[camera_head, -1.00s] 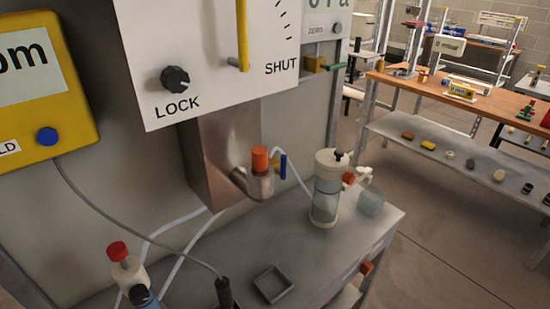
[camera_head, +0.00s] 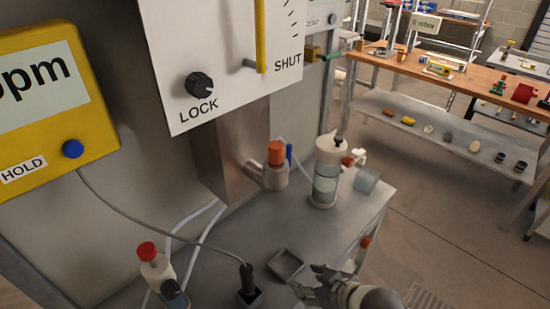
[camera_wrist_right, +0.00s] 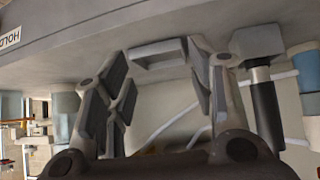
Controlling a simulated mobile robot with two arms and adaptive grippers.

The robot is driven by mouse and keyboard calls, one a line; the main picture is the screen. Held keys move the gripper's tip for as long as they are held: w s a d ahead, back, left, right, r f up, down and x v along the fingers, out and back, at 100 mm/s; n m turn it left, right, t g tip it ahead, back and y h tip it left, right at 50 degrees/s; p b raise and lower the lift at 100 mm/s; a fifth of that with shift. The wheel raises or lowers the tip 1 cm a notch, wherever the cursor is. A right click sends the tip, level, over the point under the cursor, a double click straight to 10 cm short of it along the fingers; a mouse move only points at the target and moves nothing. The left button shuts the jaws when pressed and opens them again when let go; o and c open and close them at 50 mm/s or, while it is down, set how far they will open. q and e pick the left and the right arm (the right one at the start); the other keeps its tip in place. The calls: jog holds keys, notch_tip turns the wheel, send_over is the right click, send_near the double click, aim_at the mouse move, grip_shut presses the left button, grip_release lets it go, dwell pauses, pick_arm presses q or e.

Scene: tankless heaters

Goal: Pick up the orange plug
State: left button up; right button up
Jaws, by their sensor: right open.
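The orange plug (camera_head: 276,152) is a short upright cylinder seated in the top of a grey metal pipe fitting (camera_head: 272,177) on the box's front. My right gripper (camera_head: 310,280) is at the bottom of the head view, below and right of the plug and apart from it, by the small square tray. In the right wrist view my right gripper (camera_wrist_right: 160,75) has its fingers spread with nothing held. The plug cannot be made out in the right wrist view. My left gripper is not in view.
A small grey tray (camera_head: 285,264) and a black probe in its holder (camera_head: 248,284) are beside my right gripper. A clear canister (camera_head: 325,178) stands right of the fitting. A red-capped bottle (camera_head: 154,262) is at lower left. The grey bench between fitting and tray is clear.

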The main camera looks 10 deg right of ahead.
jog(key=w+a+r+n+t+y, duration=0.1)
jog(key=w+r+n+y, duration=0.15)
jog(key=r, duration=0.55)
jog(key=w+a+r+n+t+y, duration=0.1)
jog(key=w+a+r+n+y, duration=0.1)
jog(key=r+y, duration=0.35)
jog(key=t+y, duration=0.1)
jog(key=y, duration=0.1)
send_near(276, 152)
jog(key=f, duration=0.2)
jog(key=shift+w+a+r+t+p, duration=0.15)
jog(key=shift+w+a+r+p, duration=0.05)
jog(key=shift+w+a+p, duration=0.5)
jog(key=shift+w+a+r+t+p, duration=0.15)
jog(key=shift+w+a+p, duration=0.35)
jog(key=shift+w, duration=0.3)
jog(key=shift+p+x, duration=0.35)
jog(key=shift+x, duration=0.5)
jog(key=shift+w+a+p, duration=0.25)
jog(key=shift+w+p, duration=0.05)
jog(key=shift+p, duration=0.05)
jog(key=p+x, duration=0.2)
jog(key=x, duration=0.1)
jog(key=shift+w+a+r, duration=0.1)
jog(key=shift+w+a, duration=0.1)
jog(key=shift+w, duration=0.1)
jog(key=shift+w+a+p, duration=0.3)
jog(key=shift+a, duration=0.05)
